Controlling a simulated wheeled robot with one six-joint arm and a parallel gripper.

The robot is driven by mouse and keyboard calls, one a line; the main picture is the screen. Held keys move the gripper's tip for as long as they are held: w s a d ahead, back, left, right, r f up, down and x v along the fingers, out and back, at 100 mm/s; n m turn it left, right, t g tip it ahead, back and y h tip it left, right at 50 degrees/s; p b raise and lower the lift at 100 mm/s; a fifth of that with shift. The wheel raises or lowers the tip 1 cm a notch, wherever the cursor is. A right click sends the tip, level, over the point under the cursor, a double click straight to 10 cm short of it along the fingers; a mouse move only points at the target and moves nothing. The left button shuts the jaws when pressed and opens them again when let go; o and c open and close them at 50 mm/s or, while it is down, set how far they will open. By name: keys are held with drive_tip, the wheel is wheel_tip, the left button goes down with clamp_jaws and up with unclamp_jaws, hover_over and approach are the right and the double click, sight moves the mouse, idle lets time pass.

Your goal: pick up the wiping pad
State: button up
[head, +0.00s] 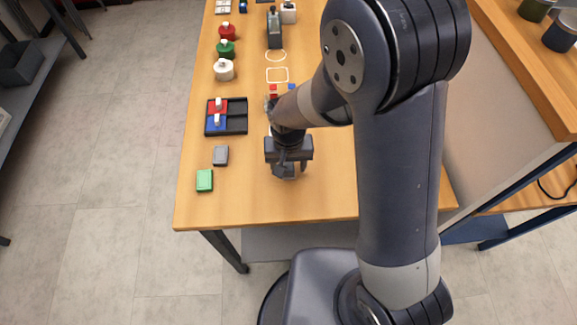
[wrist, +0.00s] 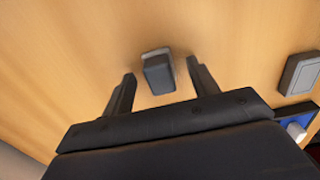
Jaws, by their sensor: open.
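The wiping pad, seen as a dark grey block-shaped grip (wrist: 158,74) on a thin pale base, stands on the wooden table in the wrist view. My gripper (wrist: 158,78) is open, with one finger on each side of the pad and a gap on both sides. The fingers point down toward the table. In the head view my gripper (head: 286,170) is over the front middle of the table and mostly hides the pad.
A grey box (head: 220,155) and a green box (head: 204,180) lie to the left. A black tray (head: 237,122) with red and blue pieces stands behind them. Red, green and white bottles (head: 224,70) stand farther back. The table's front right is clear.

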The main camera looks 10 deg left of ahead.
sight(288, 166)
drive_tip(key=shift+f, duration=0.4)
drive_tip(key=shift+c, duration=0.6)
drive_tip(key=c, duration=0.9)
drive_tip(key=shift+c, duration=0.2)
wheel_tip(288, 166, up, 10)
drive_tip(key=shift+r+b, duration=0.1)
drive_tip(key=shift+b, duration=0.4)
